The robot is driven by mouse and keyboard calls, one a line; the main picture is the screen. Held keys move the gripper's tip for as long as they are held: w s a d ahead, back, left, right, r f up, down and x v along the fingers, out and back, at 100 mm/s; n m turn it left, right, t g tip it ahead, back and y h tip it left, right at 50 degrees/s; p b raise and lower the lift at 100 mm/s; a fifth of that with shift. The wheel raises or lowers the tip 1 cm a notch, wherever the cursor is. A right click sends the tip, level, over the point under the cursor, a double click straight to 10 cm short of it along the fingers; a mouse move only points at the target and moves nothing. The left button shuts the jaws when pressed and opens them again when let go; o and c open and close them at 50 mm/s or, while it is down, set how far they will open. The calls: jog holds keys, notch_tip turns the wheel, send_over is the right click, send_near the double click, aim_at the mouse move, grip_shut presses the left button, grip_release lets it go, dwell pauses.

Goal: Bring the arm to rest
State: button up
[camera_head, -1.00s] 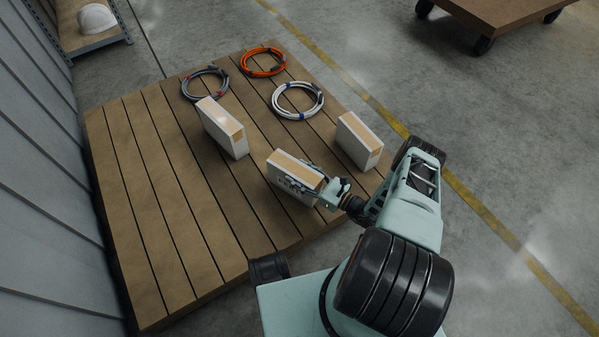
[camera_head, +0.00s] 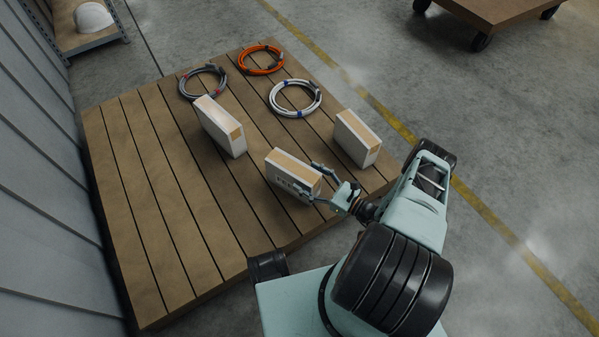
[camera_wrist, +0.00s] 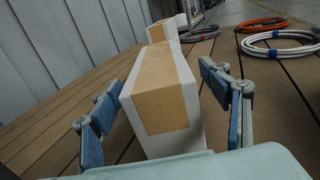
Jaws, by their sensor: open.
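My gripper (camera_head: 312,182) is open at the near right end of a white box with brown tape (camera_head: 291,172), which stands on the wooden pallet. In the wrist view, the fingers of my gripper (camera_wrist: 160,122) are spread on either side of the near end of this box (camera_wrist: 165,92), with gaps between the pads and the box sides. The box stands upright and nothing is held.
A second box (camera_head: 220,126) stands on the pallet (camera_head: 135,190) to the upper left, a third (camera_head: 357,138) to the right. Grey (camera_head: 203,83), orange (camera_head: 261,59) and white (camera_head: 295,98) cable coils lie behind. A corrugated wall (camera_head: 40,190) borders the left.

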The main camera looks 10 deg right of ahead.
jog(key=v, duration=0.7)
jog(key=shift+s+d, duration=0.2)
